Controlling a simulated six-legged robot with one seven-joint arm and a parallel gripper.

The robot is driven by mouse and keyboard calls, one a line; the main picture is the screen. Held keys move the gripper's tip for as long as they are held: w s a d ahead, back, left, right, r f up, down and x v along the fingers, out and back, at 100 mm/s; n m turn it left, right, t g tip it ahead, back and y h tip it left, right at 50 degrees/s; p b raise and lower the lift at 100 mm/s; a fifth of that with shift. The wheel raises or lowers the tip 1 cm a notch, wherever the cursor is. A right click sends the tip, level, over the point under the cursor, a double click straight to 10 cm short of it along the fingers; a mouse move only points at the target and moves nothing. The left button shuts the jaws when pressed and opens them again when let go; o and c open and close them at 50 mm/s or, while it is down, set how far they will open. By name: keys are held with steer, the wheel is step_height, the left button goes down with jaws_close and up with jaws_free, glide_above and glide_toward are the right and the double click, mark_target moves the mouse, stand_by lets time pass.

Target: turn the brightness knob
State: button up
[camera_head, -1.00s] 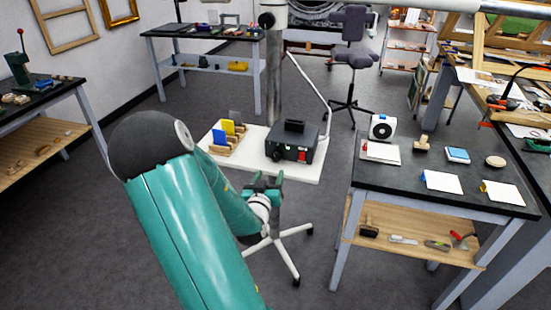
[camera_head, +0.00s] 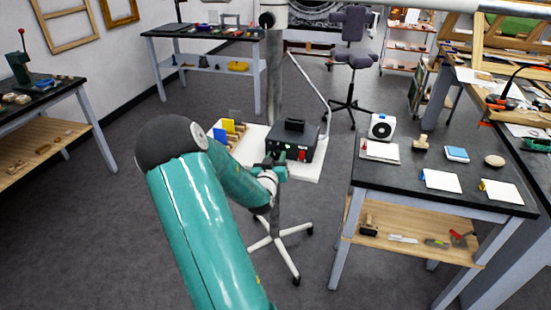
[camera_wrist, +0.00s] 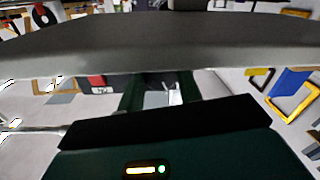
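A black control box (camera_head: 297,142) with a red switch on its front stands on a white top. The brightness knob cannot be made out; my gripper covers the left part of the box's front. My gripper (camera_head: 272,166) is right at that front in the head view. In the wrist view its two dark green fingers (camera_wrist: 158,92) stand apart with a gap between them. A pale shape shows in the gap, but I cannot tell what it is or whether the fingers touch a knob. The red switch (camera_wrist: 97,80) shows left of the fingers there.
Yellow and blue cards in a wooden rack (camera_head: 230,132) stand left of the box. A metal column rises behind it. A dark workbench (camera_head: 400,185) with a white fan-like device (camera_head: 382,126) and cards is close on the right. The floor at left is clear.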

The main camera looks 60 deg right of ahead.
steer(key=c, duration=0.4)
steer(key=shift+m, duration=2.1)
steer(key=o, duration=1)
steer(key=shift+a, duration=0.1)
steer(key=v, duration=1.3)
steer(key=shift+s+a+f, duration=0.15)
steer(key=shift+a+f, duration=0.05)
steer(key=shift+a, duration=0.15)
